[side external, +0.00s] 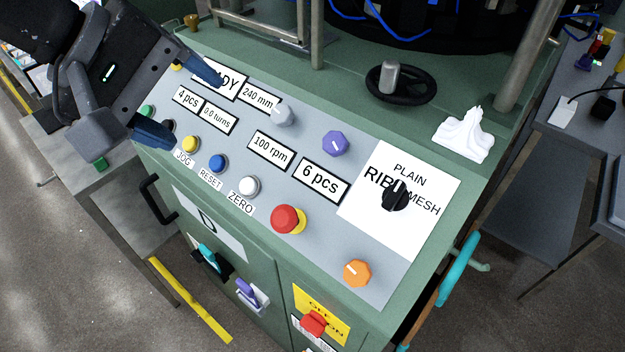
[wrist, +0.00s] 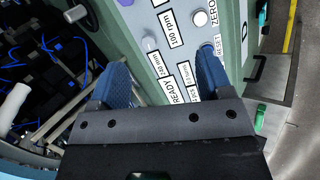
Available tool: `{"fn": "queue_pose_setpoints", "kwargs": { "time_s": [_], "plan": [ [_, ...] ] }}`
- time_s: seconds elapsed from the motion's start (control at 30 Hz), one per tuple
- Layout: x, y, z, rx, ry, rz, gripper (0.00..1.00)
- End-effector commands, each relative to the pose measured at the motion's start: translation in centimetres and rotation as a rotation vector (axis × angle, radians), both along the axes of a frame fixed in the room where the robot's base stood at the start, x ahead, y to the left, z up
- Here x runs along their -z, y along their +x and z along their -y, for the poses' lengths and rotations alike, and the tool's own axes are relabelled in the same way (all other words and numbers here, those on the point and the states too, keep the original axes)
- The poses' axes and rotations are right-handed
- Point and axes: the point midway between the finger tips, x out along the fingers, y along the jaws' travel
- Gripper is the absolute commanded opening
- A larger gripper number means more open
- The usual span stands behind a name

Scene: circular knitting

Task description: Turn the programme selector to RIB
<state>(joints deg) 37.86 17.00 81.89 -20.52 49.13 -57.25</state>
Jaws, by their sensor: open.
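The programme selector (side external: 395,197) is a black knob on a white plate (side external: 420,236) at the right of the control panel. The plate reads PLAIN, RIB and MESH. The knob's white mark points up and slightly right, towards PLAIN; RIB is at its upper left and partly covered by the knob. My gripper (side external: 196,112) is open and empty over the panel's left end, far from the selector. One blue finger overlaps the READY display (side external: 232,82). In the wrist view, my gripper (wrist: 162,62) frames the displays, and I cannot make out the selector.
A purple knob (side external: 335,143), a red mushroom button (side external: 287,219) and an orange knob (side external: 357,272) sit around the middle and right of the panel. A black handwheel (side external: 401,86) and a white lumpy object (side external: 464,134) stand behind it. A metal post rises at the back right.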

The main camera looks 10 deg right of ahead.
Motion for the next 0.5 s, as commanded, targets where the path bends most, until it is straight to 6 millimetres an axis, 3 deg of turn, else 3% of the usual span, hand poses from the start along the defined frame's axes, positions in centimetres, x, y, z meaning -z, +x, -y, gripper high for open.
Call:
{"fn": "queue_pose_setpoints", "kwargs": {
  "time_s": [0.03,0.1,0.2,0.3,0.5],
  "plan": [
    [1.0,-0.4,3.5,-0.003,-0.031,-0.048,0.72],
    [1.8,-1.1,7.2,-0.021,-0.073,-0.109,0.72],
    [3.0,-2.3,11.2,-0.042,-0.116,-0.180,0.72],
    [3.7,-3.2,13.6,-0.055,-0.140,-0.227,0.72],
    [4.7,-3.6,15.2,-0.067,-0.152,-0.254,0.72]
  ]
}}
